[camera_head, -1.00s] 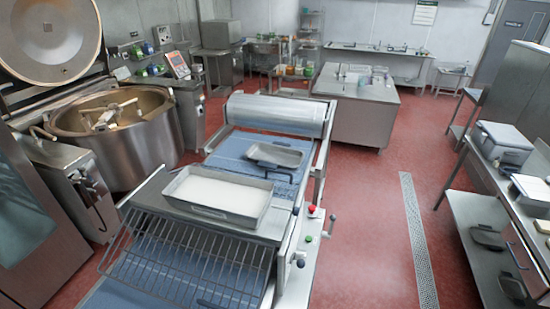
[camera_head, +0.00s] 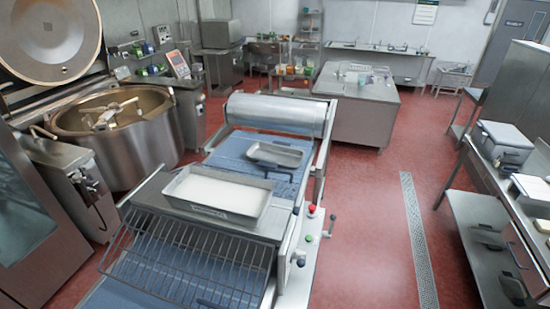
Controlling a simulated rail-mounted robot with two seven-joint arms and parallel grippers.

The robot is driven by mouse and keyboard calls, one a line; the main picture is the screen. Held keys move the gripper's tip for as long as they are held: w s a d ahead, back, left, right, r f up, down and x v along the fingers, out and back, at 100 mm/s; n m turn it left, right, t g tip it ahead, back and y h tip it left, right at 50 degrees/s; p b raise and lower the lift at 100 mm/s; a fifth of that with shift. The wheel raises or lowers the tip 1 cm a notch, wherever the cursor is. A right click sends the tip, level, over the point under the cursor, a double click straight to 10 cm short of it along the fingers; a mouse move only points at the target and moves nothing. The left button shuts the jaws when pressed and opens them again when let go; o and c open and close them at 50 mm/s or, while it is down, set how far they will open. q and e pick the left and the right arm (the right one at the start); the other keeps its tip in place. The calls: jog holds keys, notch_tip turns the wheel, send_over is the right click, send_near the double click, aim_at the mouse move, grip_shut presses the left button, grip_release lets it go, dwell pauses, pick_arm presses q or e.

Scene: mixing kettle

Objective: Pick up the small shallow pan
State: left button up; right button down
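The small shallow pan (camera_head: 274,154) is a grey metal pan with low sides. It lies on the blue belt of the machine, between the metal roller cover and a larger tray. A dark part shows just in front of it, too small to make out. The larger metal tray (camera_head: 218,194) holds something white and stands nearer, on the metal top of the machine. Neither of my grippers shows in this view.
The belt machine (camera_head: 222,150) has a wire rack (camera_head: 190,262) at its near end. A large open kettle (camera_head: 118,130) stands to the left. A steel table with boxes (camera_head: 505,190) stands at the right. The red floor (camera_head: 370,215) between is clear.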

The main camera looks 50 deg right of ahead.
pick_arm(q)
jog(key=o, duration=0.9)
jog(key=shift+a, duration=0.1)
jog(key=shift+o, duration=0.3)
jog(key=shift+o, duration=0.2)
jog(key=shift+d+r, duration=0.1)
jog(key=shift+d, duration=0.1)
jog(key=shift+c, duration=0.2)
